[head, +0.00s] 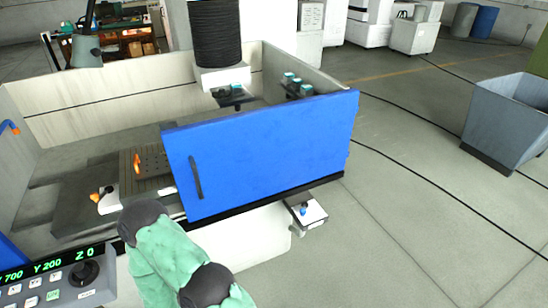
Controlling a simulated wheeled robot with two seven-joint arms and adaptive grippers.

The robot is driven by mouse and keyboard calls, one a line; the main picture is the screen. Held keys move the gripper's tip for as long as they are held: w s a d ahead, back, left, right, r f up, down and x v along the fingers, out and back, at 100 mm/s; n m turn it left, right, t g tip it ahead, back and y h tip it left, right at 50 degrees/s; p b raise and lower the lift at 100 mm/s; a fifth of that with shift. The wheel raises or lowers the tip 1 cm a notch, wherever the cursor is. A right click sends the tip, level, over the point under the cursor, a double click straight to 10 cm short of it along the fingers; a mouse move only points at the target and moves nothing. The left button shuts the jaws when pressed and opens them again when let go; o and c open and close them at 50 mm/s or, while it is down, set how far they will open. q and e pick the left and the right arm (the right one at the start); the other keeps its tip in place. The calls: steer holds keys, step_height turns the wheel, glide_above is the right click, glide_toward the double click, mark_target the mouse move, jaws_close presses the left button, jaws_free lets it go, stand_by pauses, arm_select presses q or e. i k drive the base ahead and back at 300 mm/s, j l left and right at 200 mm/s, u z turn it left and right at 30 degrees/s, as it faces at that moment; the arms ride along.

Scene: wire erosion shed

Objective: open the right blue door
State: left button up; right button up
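The right blue door (270,150) is a flat panel across the right part of the front of a pale machine tank. Its black vertical bar handle (196,177) is near its left edge. To the left of the door the tank front is uncovered and the inside shows. A blue piece (8,252) at the left picture edge may be the other door. A green arm link of mine with black joints crosses the bottom, below and left of the handle. I see no fingers of either gripper, and nothing of mine visibly touches the handle.
Inside the tank are a dark plate with holes (150,160) and orange-handled parts. A black bellows column (215,34) hangs above. A control panel (52,282) is at lower left. A small box (306,211) juts out below the door. A grey bin (507,120) and cables lie on the right; floor between is open.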

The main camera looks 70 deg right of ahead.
mark_target(218, 166)
steer(key=z, duration=2.5)
